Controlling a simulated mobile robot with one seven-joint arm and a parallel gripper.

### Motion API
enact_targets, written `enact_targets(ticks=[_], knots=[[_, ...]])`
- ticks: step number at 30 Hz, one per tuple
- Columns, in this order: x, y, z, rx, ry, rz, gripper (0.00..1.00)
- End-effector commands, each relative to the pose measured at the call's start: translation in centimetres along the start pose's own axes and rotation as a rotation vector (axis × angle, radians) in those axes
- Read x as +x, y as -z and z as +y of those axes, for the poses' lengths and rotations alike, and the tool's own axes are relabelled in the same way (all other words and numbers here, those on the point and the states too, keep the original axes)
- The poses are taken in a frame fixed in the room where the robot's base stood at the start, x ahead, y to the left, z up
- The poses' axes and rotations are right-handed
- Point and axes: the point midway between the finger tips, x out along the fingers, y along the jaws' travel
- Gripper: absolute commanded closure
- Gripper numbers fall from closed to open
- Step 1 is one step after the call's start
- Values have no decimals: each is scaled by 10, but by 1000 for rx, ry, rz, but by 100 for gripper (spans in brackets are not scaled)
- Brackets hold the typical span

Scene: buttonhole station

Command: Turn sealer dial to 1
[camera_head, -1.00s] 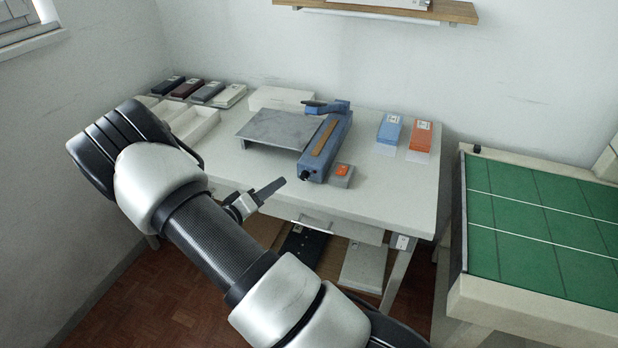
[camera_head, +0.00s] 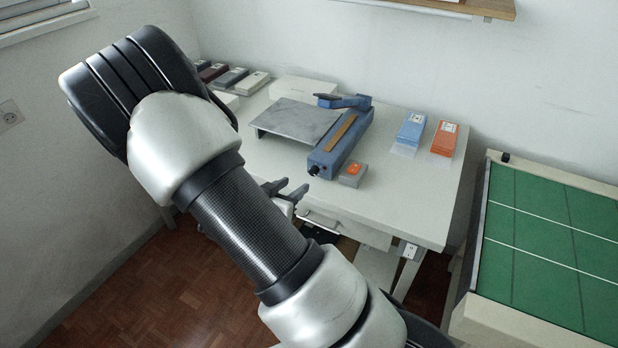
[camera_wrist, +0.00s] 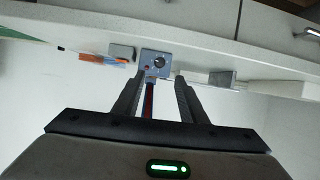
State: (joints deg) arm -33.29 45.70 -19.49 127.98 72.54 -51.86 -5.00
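The blue sealer (camera_head: 338,148) stands on the white table, with its black dial (camera_head: 314,171) on the near end. In the wrist view the dial (camera_wrist: 160,61) is a dark round knob on the sealer's blue end face (camera_wrist: 148,56), just beyond my fingertips. The number it points to is too small to read. My gripper (camera_head: 293,187) is in front of the table edge, left of and slightly below the dial. In the wrist view my gripper (camera_wrist: 158,82) is open and empty, its two fingers apart and aimed roughly at the dial, not touching it.
A small grey box with an orange button (camera_head: 354,169) sits right of the sealer. A grey plate (camera_head: 296,121) adjoins its left side. Blue cards (camera_head: 411,128) and orange cards (camera_head: 445,138) stand farther right. A drawer (camera_head: 345,228) lies under the tabletop. A green-topped table (camera_head: 550,230) stands at right.

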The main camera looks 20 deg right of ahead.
Motion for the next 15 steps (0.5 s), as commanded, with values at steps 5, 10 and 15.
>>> enact_targets(ticks=[5, 10, 15], knots=[[42, -2, 1, -1, -3, 1, 62], [76, -1, 0, 0, -2, 0, 62], [98, -1, 0, -1, 0, 0, 62]])
